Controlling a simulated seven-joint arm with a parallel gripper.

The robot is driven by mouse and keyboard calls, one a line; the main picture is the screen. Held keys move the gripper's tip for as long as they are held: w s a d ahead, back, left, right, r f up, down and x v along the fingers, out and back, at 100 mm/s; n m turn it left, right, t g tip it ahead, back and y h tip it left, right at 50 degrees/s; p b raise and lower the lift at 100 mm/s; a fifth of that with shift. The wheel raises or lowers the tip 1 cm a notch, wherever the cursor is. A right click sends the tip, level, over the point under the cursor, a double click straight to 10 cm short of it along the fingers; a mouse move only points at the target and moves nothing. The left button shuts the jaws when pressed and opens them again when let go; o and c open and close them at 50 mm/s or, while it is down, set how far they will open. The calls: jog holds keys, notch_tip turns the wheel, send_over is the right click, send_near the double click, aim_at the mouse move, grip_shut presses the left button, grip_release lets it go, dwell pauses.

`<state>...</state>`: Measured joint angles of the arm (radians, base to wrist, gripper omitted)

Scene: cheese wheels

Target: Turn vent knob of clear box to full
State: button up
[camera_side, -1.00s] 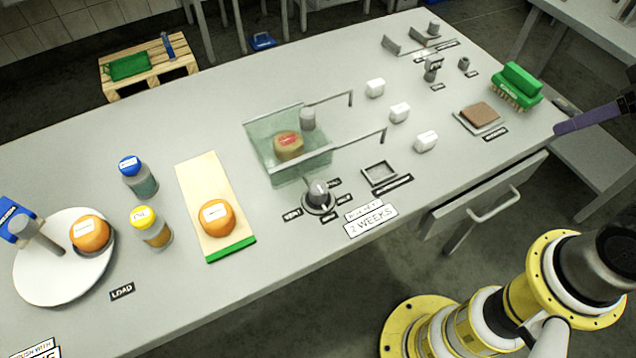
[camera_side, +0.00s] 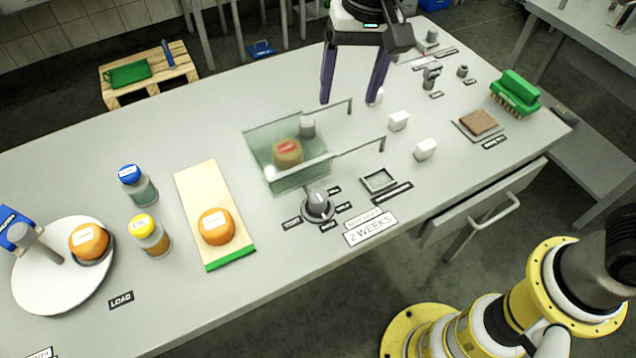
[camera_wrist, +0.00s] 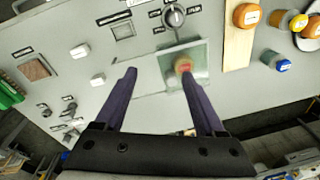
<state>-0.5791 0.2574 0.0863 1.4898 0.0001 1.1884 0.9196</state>
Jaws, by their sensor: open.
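The clear box (camera_side: 262,150) stands mid-table in the side view with an orange-brown cheese wheel (camera_side: 287,153) inside; the box also shows in the wrist view (camera_wrist: 202,57). The dark round vent knob (camera_side: 318,204) is at its front, ringed by small black labels too small to read; in the wrist view the knob (camera_wrist: 173,16) is at the top. My gripper (camera_side: 350,100) is open and empty, its two purple fingers pointing down above the table, behind the box and away from the knob. In the wrist view the fingers (camera_wrist: 160,82) are spread apart.
Two metal rails (camera_side: 360,145) extend right from the box, near several white blocks (camera_side: 398,121). A square tray (camera_side: 379,181) and a "2 WEEKS" sign (camera_side: 371,229) lie right of the knob. A board with a cheese wheel (camera_side: 215,226) and two jars (camera_side: 150,234) stand left.

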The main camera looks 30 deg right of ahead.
jog(key=n+g, duration=0.1)
send_over(318, 195)
notch_tip(318, 195, down, 6)
jog(key=shift+n+h, duration=0.3)
jog(key=shift+h, duration=0.1)
notch_tip(318, 195, down, 14)
jog(key=shift+f, duration=0.1)
grip_shut()
